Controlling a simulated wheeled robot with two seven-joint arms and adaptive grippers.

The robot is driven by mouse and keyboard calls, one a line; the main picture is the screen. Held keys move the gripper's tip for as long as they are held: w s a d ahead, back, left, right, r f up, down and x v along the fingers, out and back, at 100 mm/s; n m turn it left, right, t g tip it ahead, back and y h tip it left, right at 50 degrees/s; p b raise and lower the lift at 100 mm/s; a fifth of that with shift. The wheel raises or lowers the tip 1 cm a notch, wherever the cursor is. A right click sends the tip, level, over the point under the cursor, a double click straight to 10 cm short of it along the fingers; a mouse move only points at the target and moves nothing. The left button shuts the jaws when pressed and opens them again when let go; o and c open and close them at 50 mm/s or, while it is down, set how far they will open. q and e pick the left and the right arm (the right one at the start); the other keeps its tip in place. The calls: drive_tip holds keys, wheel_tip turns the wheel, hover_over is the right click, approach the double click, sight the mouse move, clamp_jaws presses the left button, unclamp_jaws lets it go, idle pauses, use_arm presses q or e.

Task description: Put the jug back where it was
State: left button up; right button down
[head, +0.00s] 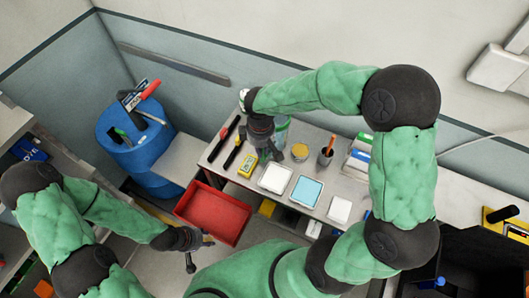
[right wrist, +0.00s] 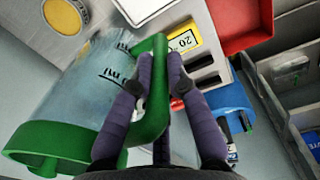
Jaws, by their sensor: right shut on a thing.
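The jug (right wrist: 112,75) is a clear measuring jug with a green handle, a green end and dark markings. In the right wrist view its handle (right wrist: 150,105) lies between the purple fingers of my right gripper (right wrist: 158,68), which is shut on it. In the head view the jug (head: 282,128) shows partly behind my right gripper (head: 268,155), over the back of the bench (head: 228,182). I cannot tell whether it touches the bench. My left gripper (head: 200,250) is open and empty, beside the red bin (head: 212,213).
A yellow box (head: 247,164), an orange-topped jar (head: 300,151), a pen cup (head: 326,156) and a white tray (head: 275,178), a blue tray (head: 307,191) and a smaller white one (head: 340,209) crowd the bench. A blue barrel (head: 150,150) stands at left.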

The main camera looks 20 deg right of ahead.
drive_tip(key=shift+w+d+f, duration=0.25)
drive_tip(key=shift+d+f, duration=0.1)
drive_tip(key=shift+f, duration=0.2)
drive_tip(key=shift+w+d+f, duration=0.25)
drive_tip(key=shift+d+f, duration=0.1)
drive_tip(key=shift+f, duration=0.15)
drive_tip(key=shift+w+f, duration=0.1)
drive_tip(key=shift+f, duration=1.45)
drive_tip(key=shift+f, duration=0.1)
drive_tip(key=c, duration=1.2)
unclamp_jaws()
